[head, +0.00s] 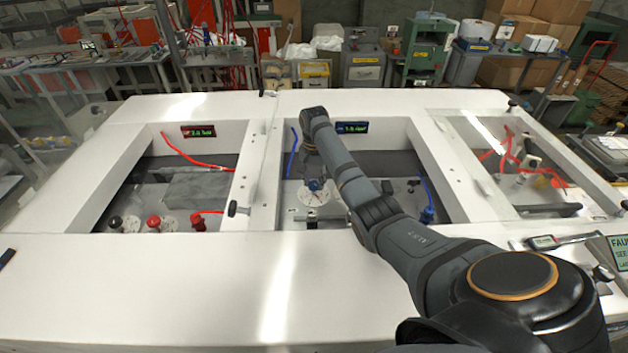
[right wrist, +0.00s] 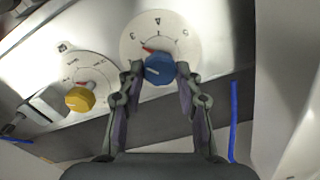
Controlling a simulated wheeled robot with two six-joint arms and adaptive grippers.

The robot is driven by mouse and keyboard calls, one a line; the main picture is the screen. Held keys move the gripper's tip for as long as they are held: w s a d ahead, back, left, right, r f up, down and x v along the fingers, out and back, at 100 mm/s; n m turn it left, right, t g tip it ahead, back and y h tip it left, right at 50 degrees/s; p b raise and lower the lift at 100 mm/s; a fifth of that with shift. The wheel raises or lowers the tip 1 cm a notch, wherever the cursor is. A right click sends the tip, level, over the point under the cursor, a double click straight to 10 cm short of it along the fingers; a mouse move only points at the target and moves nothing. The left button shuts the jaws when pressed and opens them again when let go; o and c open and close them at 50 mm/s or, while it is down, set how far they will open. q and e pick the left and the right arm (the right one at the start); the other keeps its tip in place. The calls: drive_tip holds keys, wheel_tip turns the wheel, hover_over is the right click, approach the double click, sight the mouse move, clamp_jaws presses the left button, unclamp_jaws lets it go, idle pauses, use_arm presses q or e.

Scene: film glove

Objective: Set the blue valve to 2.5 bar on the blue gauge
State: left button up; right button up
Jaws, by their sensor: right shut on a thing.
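The blue valve (right wrist: 160,70) is a round blue knob with a white mark, on a white dial plate (right wrist: 133,38) with a red pointer or mark beside it. My right gripper (right wrist: 160,82) has one finger on each side of the knob and is shut on it. In the head view the blue valve (head: 316,185) sits in the middle bay, partly behind my right arm. The blue gauge (head: 351,127) is a small dark display with green digits on the bay's back wall. Its digits are too small to read surely. My left gripper is not in view.
A yellow knob (right wrist: 79,99) on its own dial sits beside the blue valve. Another blue part (head: 427,215) is at the bay's right. The left bay has a red gauge (head: 198,131), red knobs (head: 154,222) and a black knob (head: 115,223). White bay walls (head: 261,175) surround the middle bay.

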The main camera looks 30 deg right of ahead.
sight(314, 183)
drive_tip(key=shift+r+m, duration=0.15)
drive_tip(key=shift+m, duration=0.65)
drive_tip(key=o, duration=1.2)
drive_tip(key=shift+c, duration=0.2)
wheel_tip(314, 183, up, 7)
drive_tip(key=shift+r, duration=0.2)
drive_tip(key=shift+f, duration=0.1)
